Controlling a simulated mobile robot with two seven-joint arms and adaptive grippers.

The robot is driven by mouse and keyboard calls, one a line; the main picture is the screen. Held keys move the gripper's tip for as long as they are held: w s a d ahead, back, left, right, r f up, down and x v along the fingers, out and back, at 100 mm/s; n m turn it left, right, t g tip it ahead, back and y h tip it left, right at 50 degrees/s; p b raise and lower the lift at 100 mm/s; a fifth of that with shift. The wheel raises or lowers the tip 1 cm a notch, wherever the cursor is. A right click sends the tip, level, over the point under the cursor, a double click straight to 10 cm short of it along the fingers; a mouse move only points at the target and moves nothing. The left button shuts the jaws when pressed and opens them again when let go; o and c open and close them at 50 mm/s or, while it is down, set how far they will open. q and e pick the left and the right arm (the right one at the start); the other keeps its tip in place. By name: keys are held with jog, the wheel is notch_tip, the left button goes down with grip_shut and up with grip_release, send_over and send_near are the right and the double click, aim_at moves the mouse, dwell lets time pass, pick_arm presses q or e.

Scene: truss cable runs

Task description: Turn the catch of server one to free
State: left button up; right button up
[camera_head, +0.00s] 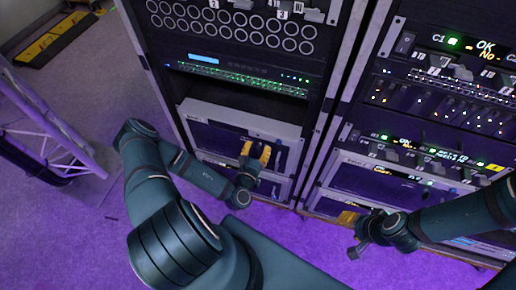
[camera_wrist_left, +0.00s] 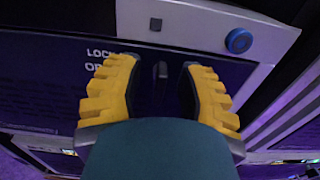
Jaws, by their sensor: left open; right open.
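The server (camera_head: 222,114) that my left arm reaches has a pale front frame and a dark panel, low in the left rack. In the left wrist view a small dark upright catch (camera_wrist_left: 160,71) stands on its dark panel, right of lettering (camera_wrist_left: 101,60) that begins "LOCK" and is partly hidden. My left gripper (camera_head: 257,152) is at this front. Its yellow fingers are open on either side of the catch, with gaps visible on both sides. My right gripper (camera_head: 350,219) is low before the right rack, its fingers partly hidden.
The right rack (camera_head: 420,105) holds several lit units close by. A metal truss (camera_head: 45,130) stands at left. Purple-lit floor (camera_head: 70,230) is clear at lower left.

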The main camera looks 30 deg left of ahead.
pick_arm(q)
grip_shut()
